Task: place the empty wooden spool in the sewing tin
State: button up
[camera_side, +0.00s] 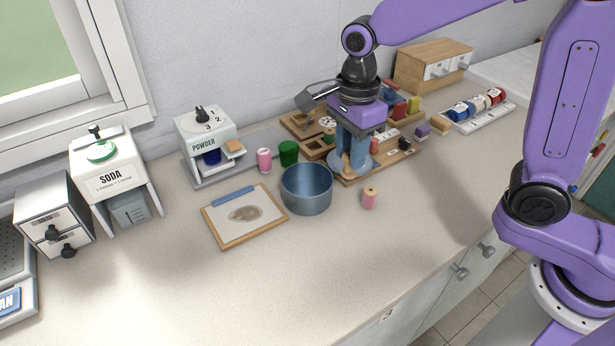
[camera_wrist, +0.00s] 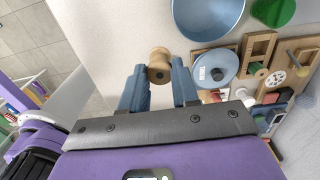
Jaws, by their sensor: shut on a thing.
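The empty wooden spool (camera_wrist: 159,58), tan and bare of thread, is between the two blue fingers of my gripper (camera_wrist: 159,80) in the wrist view. My gripper is shut on it. In the side view my gripper (camera_side: 354,158) is above the counter, to the right of the tin, and the held spool is hard to make out there. The blue round sewing tin (camera_side: 307,203) stands open on the counter; it also shows at the top of the wrist view (camera_wrist: 208,32). A blue labelled lid (camera_wrist: 216,76) lies beside it, mostly behind my gripper in the side view.
A pink thread spool (camera_side: 369,199) stands right of the tin. A framed board (camera_side: 230,236) lies left. Pink and green (camera_side: 288,153) items stand behind the tin. Wooden trays with small parts (camera_side: 397,155) fill the area behind my gripper. The front counter is clear.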

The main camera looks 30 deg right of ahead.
jog(key=w+a+f, duration=0.1)
jog(key=w+f, duration=0.1)
jog(key=w+a+f, duration=0.1)
jog(key=w+f, duration=0.2)
jog(key=w+a+f, duration=0.1)
jog(key=w+f, duration=0.1)
jog(key=w, duration=0.1)
jog(key=shift+a+f, duration=0.3)
jog(key=shift+a, duration=0.1)
jog(key=shift+f, duration=1.6)
jog(key=shift+f, duration=0.2)
jog(key=o, duration=1)
jog(key=shift+r, duration=0.15)
notch_tip(320, 180, up, 12)
jog(key=shift+r, duration=0.1)
